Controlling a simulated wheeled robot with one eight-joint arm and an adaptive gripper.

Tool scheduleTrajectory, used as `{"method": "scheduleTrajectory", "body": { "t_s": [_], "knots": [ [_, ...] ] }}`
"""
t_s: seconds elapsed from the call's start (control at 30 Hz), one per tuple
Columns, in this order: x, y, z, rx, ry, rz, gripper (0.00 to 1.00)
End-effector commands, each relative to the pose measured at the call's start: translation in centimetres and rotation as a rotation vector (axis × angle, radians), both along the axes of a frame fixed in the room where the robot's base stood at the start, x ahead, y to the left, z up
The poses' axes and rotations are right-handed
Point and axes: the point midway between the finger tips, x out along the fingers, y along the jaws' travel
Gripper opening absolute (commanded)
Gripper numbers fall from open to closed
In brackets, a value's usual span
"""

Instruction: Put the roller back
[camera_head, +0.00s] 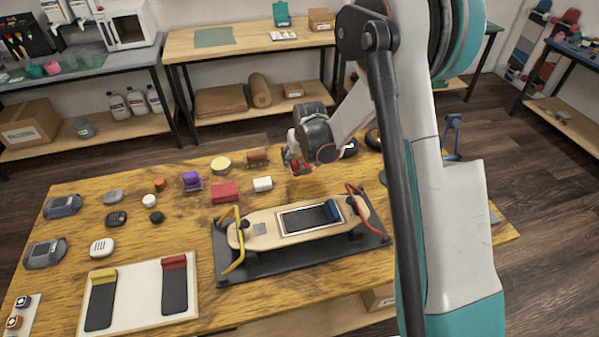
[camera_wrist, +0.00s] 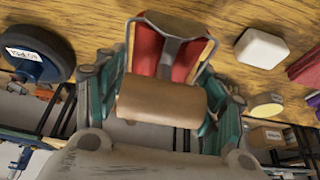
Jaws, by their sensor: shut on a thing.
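A brown cylinder, the roller (camera_wrist: 162,101), lies crosswise between the teal fingers of my gripper (camera_wrist: 160,110) in the wrist view. My gripper is shut on it. Just beyond it are red parts (camera_wrist: 148,48) with a grey wire frame; I cannot tell whether they join the roller. In the head view my gripper (camera_head: 296,152) is over the back of the wooden table (camera_head: 70,280), with red showing beneath it. The roller itself is mostly hidden there by the gripper.
A white block (camera_head: 262,184), red block (camera_head: 224,191), yellow disc (camera_head: 220,165) and another brown cylindrical item (camera_head: 257,157) lie left of my gripper. A skateboard deck (camera_head: 262,230) sits in front, between yellow and red clamps. A dark blue wheel-like item (camera_wrist: 38,50) is at left in the wrist view.

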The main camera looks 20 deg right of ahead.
Motion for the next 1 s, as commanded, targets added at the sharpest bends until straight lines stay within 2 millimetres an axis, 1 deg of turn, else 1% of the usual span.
{"method": "scheduleTrajectory", "body": {
  "t_s": [0.03, 0.17, 0.23, 0.4, 0.5, 0.77, 0.97, 1.0],
  "knots": [
    [0.0, 0.0, -0.5, 0.000, 0.000, 0.000, 0.44],
    [0.0, 0.0, -1.1, 0.000, 0.000, 0.000, 0.44],
    [0.0, 0.0, -1.7, 0.000, 0.000, 0.000, 0.44],
    [0.0, 0.0, -4.2, 0.000, 0.000, 0.000, 0.44],
    [0.0, 0.0, -5.1, 0.000, 0.000, 0.000, 0.44],
    [0.0, 0.0, -5.1, 0.000, 0.000, 0.000, 0.44],
    [0.0, 0.0, -5.7, 0.000, 0.000, 0.000, 0.45],
    [0.0, 0.0, -5.8, 0.000, 0.000, 0.000, 0.42]
  ]
}}
